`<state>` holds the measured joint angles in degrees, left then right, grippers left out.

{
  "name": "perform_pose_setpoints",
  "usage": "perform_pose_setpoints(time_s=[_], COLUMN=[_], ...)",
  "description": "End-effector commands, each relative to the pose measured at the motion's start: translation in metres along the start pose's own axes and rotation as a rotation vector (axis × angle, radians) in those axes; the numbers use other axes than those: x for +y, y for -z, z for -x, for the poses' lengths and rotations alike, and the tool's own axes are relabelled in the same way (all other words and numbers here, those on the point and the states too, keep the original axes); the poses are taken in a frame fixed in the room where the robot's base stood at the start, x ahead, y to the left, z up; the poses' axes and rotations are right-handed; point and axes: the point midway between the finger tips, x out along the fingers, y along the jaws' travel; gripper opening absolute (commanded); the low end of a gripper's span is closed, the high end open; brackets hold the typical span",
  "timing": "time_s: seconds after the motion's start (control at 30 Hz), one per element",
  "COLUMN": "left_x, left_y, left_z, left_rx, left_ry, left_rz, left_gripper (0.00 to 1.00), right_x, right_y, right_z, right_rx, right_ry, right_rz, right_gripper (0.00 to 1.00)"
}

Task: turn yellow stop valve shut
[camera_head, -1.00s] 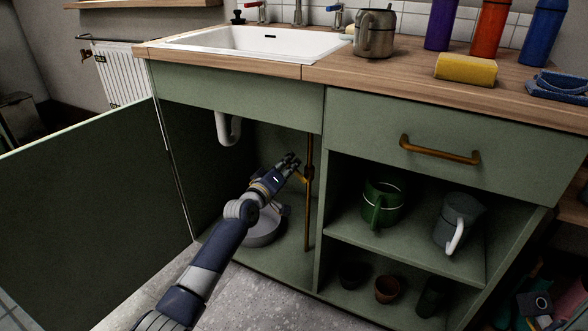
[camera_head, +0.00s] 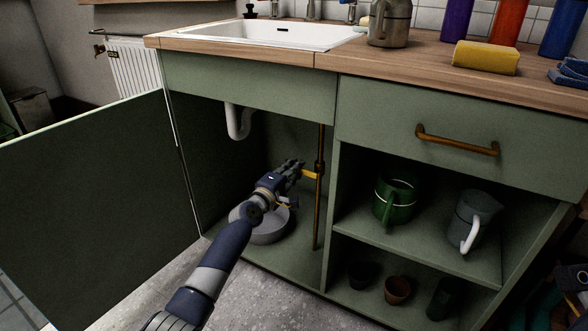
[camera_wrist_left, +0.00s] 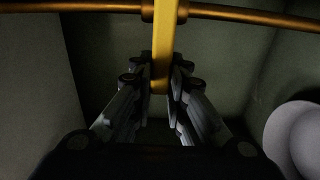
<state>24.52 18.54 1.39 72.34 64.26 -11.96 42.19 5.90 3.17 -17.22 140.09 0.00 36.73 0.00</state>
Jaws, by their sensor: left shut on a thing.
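The yellow stop valve lever (camera_head: 309,175) sits on a thin upright copper pipe (camera_head: 317,215) inside the open sink cabinet. It points left from the pipe, roughly crosswise to it. My left gripper (camera_head: 298,171) reaches into the cabinet and is shut on the lever's outer end. In the left wrist view the yellow lever (camera_wrist_left: 163,45) runs between the two fingers (camera_wrist_left: 161,85), and the copper pipe (camera_wrist_left: 235,14) crosses behind its far end. The fingers hide part of the lever. My right gripper is not in view.
The open cabinet door (camera_head: 90,205) stands left of my arm. A grey round basin (camera_head: 268,230) lies on the cabinet floor under my gripper. A white drain pipe (camera_head: 238,122) hangs above. Shelves with a green jug (camera_head: 396,200) and grey jug (camera_head: 467,222) are right.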

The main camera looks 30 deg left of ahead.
Motion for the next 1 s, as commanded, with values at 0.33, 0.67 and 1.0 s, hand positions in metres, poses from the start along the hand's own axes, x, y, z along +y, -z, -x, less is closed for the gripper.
perform_pose_setpoints(time_s=[0.33, 0.67, 1.0], left_x=[-0.0007, -0.0009, -0.0015], left_y=[0.0013, 0.0009, 0.0000], left_z=[-0.0002, -0.0002, 0.0007], left_rx=[0.003, 0.002, 0.000], left_ry=[-0.002, -0.002, 0.000], left_rz=[0.029, 0.029, 0.026], left_gripper=[0.00, 0.35, 0.35], right_x=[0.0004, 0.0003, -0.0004], right_y=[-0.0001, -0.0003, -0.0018], right_z=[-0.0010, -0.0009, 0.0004], right_rx=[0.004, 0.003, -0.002], right_ry=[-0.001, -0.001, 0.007], right_rz=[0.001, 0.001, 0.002], right_gripper=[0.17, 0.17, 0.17])
